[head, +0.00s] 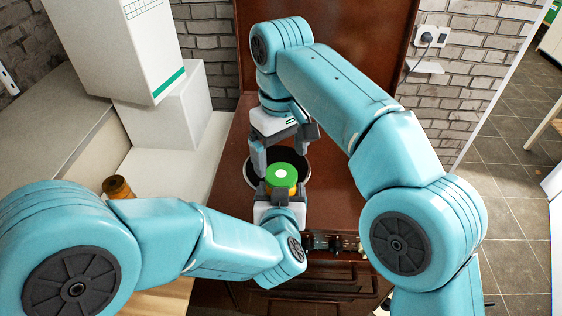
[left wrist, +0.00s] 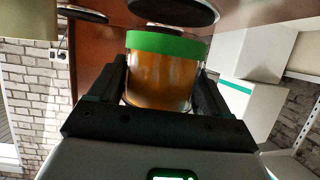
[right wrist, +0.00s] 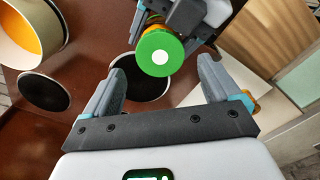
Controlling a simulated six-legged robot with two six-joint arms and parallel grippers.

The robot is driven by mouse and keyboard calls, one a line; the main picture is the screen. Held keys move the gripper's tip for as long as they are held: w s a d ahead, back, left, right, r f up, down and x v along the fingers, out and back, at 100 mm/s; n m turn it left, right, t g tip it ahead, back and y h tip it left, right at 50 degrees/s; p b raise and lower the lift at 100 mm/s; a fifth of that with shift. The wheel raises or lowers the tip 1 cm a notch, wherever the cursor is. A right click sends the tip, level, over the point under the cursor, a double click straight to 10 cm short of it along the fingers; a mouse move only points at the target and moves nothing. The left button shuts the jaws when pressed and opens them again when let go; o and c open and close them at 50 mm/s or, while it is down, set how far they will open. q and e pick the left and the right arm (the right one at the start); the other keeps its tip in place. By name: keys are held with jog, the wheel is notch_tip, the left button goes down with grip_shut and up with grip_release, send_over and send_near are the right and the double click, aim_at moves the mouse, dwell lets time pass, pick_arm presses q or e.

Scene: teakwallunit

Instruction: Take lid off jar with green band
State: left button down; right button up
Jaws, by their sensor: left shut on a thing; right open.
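The jar (left wrist: 160,82) is clear with amber contents and a green band at its top. Its round green lid (head: 281,174) has a white dot in the middle and also shows from above in the right wrist view (right wrist: 158,50). My left gripper (head: 281,190) is shut on the jar's body, one finger on each side, below the green part. My right gripper (head: 281,149) is open and empty, with its fingers just beyond the lid in the head view. In the right wrist view the lid lies ahead of the gap between its fingers, apart from both.
A dark disc with a pale rim (head: 262,182) lies on the reddish-brown wooden surface (head: 232,205) by the jar. Another dark disc (right wrist: 44,92) and a cream pot (right wrist: 28,42) show in the right wrist view. White boxes (head: 170,120) and a brown cylinder (head: 118,188) stand left.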

aim_at(281, 173)
jog(key=shift+s+d+r+m, duration=0.15)
jog(key=shift+r+m, duration=0.1)
jog(key=shift+m, duration=0.35)
jog(key=shift+s+d+r+m, duration=0.1)
jog(key=shift+r+m, duration=0.1)
jog(key=shift+m, duration=0.4)
notch_tip(281, 173, up, 3)
jog(key=m, duration=0.5)
jog(key=shift+d+f, duration=0.1)
jog(key=shift+d, duration=0.05)
jog(key=shift+w+r+m, duration=0.1)
jog(key=shift+r+m, duration=0.1)
jog(key=shift+m, duration=0.2)
jog(key=shift+w+a, duration=0.15)
jog(key=shift+a, duration=0.15)
jog(key=shift+a+f, duration=0.15)
jog(key=shift+f, duration=4)
jog(key=c, duration=1.1)
jog(key=shift+c, duration=0.3)
